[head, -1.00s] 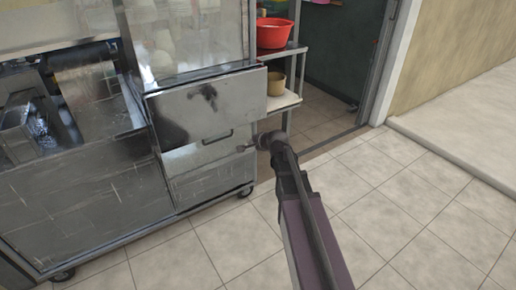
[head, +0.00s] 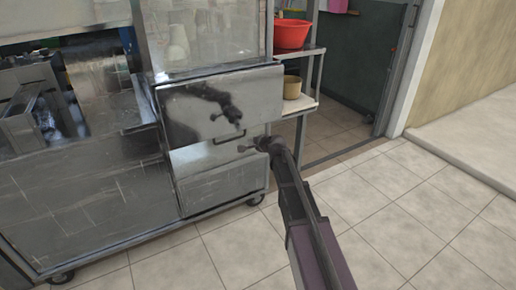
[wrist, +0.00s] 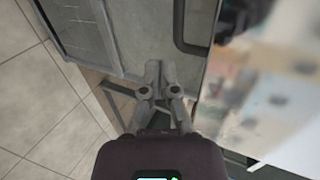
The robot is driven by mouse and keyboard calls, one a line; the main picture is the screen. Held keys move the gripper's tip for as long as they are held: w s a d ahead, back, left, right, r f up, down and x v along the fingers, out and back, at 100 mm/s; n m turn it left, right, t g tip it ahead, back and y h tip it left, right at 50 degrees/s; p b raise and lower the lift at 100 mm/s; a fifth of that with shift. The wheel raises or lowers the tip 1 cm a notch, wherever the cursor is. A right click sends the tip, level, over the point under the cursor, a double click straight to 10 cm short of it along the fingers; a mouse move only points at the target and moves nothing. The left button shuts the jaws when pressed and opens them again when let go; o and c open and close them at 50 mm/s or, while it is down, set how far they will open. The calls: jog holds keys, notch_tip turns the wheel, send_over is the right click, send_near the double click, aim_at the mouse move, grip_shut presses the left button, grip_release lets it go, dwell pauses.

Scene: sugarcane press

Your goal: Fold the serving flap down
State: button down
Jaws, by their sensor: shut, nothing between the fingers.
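The serving flap looks to be the shiny metal panel (head: 195,110) on the cart's front. Its upper edge is at the counter line, and a dark bar handle (head: 228,138) is near its lower edge. I cannot tell its exact tilt. My gripper (head: 262,143) is just right of and slightly below the handle, close to the cart front. In the wrist view my gripper (wrist: 160,68) is shut and empty, its fingertips in front of a grey metal panel. Contact with the metal cannot be told.
The steel cart (head: 95,205) stands on castors to the left, with a glass case above the panel. A shelf rack (head: 308,104) holding a red basin (head: 291,34) and a tan pot (head: 292,87) is behind on the right. Tiled floor (head: 420,225) is clear at the right.

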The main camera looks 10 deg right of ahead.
jog(key=w, duration=0.1)
jog(key=w+a, duration=0.1)
jog(key=w, duration=0.1)
jog(key=w+a, duration=0.1)
jog(key=shift+w+f+b, duration=0.3)
jog(key=shift+w+f, duration=0.05)
jog(key=shift+w, duration=0.05)
jog(key=shift+w, duration=0.1)
jog(key=shift+f, duration=0.1)
jog(key=s+d, duration=0.3)
jog(key=s, duration=0.3)
jog(key=s+d, duration=0.3)
jog(key=s, duration=0.4)
jog(key=shift+s+f, duration=0.2)
jog(key=shift+s, duration=0.05)
